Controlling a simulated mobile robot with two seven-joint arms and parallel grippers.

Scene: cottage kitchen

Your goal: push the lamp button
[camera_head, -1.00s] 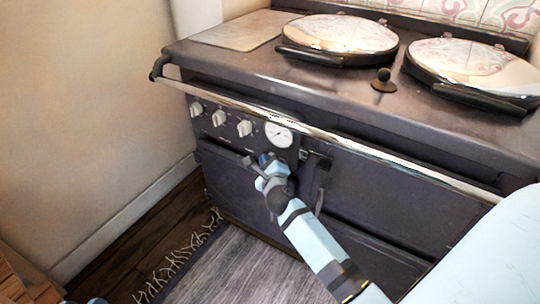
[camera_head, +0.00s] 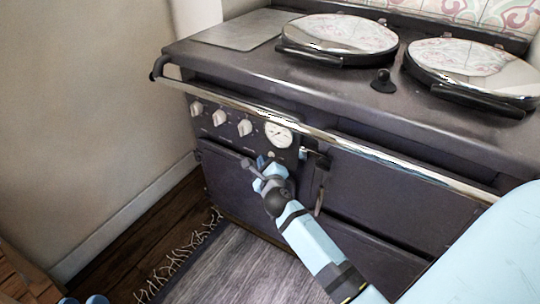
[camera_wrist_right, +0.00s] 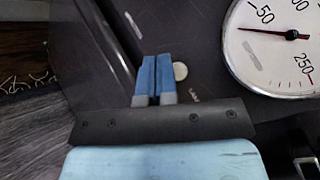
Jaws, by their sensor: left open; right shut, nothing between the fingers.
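A small round pale button (camera_wrist_right: 180,71) is on the dark cooker panel in the right wrist view, left of the dial, with small lettering below it that I cannot read. My right gripper (camera_wrist_right: 156,58) is shut and empty, its blue fingertips just left of the button; I cannot tell whether they touch the panel. In the head view the right gripper (camera_head: 262,162) is at the cooker front, below the dial, and I cannot make out the button there. My left gripper (camera_head: 83,300) shows only as two separate blue tips at the bottom left edge, open and far from the cooker.
The round white dial (camera_head: 278,135) and several white knobs (camera_head: 219,117) sit on the panel. A chrome rail (camera_head: 240,104) runs across the front above the right gripper. The cooker top carries two round lids (camera_head: 340,34). A fringed rug (camera_head: 225,265) lies on the floor.

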